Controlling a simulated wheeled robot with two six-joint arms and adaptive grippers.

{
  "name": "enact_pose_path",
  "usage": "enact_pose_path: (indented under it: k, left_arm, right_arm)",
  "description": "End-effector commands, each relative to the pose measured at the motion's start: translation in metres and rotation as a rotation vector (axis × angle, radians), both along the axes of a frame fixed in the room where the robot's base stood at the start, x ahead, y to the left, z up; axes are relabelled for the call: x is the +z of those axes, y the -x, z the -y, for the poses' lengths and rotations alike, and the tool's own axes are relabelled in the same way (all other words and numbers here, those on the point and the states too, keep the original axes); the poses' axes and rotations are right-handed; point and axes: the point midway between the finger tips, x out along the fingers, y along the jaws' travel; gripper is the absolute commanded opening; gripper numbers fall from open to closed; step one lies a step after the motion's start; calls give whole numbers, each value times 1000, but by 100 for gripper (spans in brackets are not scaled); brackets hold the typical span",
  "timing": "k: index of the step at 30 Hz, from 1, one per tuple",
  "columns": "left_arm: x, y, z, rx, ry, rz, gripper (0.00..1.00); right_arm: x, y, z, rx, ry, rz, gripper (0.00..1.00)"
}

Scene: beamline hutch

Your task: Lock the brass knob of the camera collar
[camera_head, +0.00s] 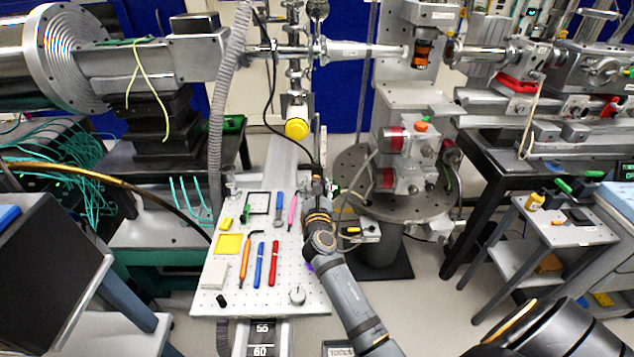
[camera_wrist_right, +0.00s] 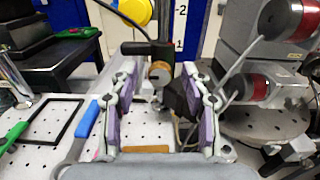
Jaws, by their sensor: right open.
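The brass knob (camera_wrist_right: 159,73) shows in the right wrist view, end-on, on a dark collar around an upright post (camera_wrist_right: 163,30). A black block, perhaps the camera body (camera_wrist_right: 180,92), sits just right of the knob. My right gripper (camera_wrist_right: 155,92) is open, its purple-padded fingers standing left and right of the knob with gaps on both sides. In the head view my right gripper (camera_head: 318,190) is at the far right part of the perforated board, and it and the wrist largely hide the knob and collar. My left gripper is not in view.
The perforated board (camera_head: 222,283) carries pens, a black frame (camera_head: 259,203) and a yellow square (camera_head: 229,244). A yellow-capped cylinder (camera_head: 297,129) hangs behind the gripper. A round stage with red-ended parts (camera_head: 390,141) stands close on the right.

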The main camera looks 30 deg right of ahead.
Motion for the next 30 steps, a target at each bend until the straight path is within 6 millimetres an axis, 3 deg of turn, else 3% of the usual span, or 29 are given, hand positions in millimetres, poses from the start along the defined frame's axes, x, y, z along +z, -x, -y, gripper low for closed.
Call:
enact_pose_path:
  k: [1, 12, 23, 30]
  left_arm:
    - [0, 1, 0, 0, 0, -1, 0]
    - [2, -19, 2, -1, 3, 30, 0]
    - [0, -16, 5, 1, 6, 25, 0]
    - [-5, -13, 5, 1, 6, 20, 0]
  right_arm:
    - [0, 0, 0, 0, 0, 0, 48]
    - [0, 0, 0, 0, -1, 0, 0]
    - [0, 0, 0, 0, -45, 23, 0]
    - [0, 0, 1, 1, -188, 92, 0]
